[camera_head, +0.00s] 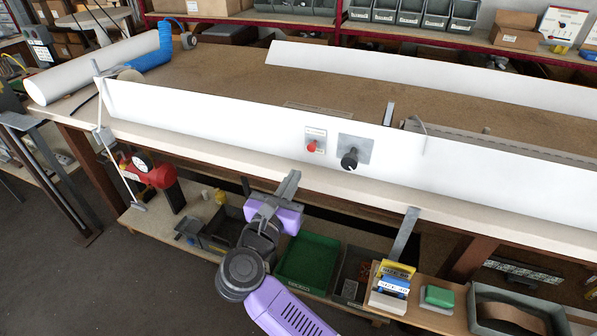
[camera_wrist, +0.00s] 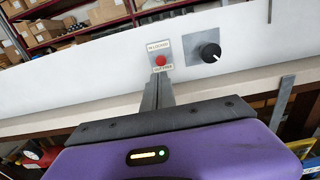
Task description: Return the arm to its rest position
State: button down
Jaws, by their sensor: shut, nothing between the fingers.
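My gripper (camera_head: 291,183) is shut and empty at the end of my purple arm, in front of the workbench's near edge. In the wrist view its closed fingers (camera_wrist: 158,91) point up at the white panel, just below a red button (camera_wrist: 160,60) on a small labelled plate. The red button (camera_head: 312,146) and a black knob (camera_head: 349,158) on a grey plate sit on the long white panel (camera_head: 220,122) in the head view. The knob (camera_wrist: 210,52) is right of the button in the wrist view. I cannot tell whether the fingertips touch the panel.
The brown workbench top (camera_head: 225,72) lies behind the panel. A white roll (camera_head: 90,70) and a blue hose (camera_head: 160,50) are at its left. Below the bench, a shelf holds a red compressor (camera_head: 150,172), a green crate (camera_head: 308,262) and small boxes (camera_head: 392,285). Open floor lies at lower left.

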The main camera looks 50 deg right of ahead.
jog(key=shift+v, duration=2.15)
jog(key=s+a+r+n+t, duration=0.1)
jog(key=a+r+n+t, duration=0.2)
jog(key=r+n+t, duration=0.45)
jog(key=s+a+r+n+t, duration=0.2)
jog(key=a+r+n+t, duration=0.2)
jog(key=n, duration=0.6)
jog(key=s+a+f+n+t+y, duration=0.25)
jog(key=n+y, duration=0.35)
jog(key=n, duration=0.4)
jog(key=s+a+f+n+t+y, duration=0.1)
jog(key=s+a+n+t+y, duration=0.4)
jog(key=n, duration=0.5)
jog(key=s+f+n+g+y, duration=0.3)
jog(key=s+f+n+g, duration=0.2)
jog(key=s, duration=0.4)
jog(key=s+a+f+n+g+y, duration=0.1)
jog(key=s+f+n+g+y, duration=0.2)
jog(key=s, duration=0.7)
notch_tip(320, 180, down, 5)
jog(key=n+g, duration=0.2)
jog(key=n, duration=0.2)
jog(key=shift+s+f, duration=0.15)
jog(key=shift+f, duration=0.1)
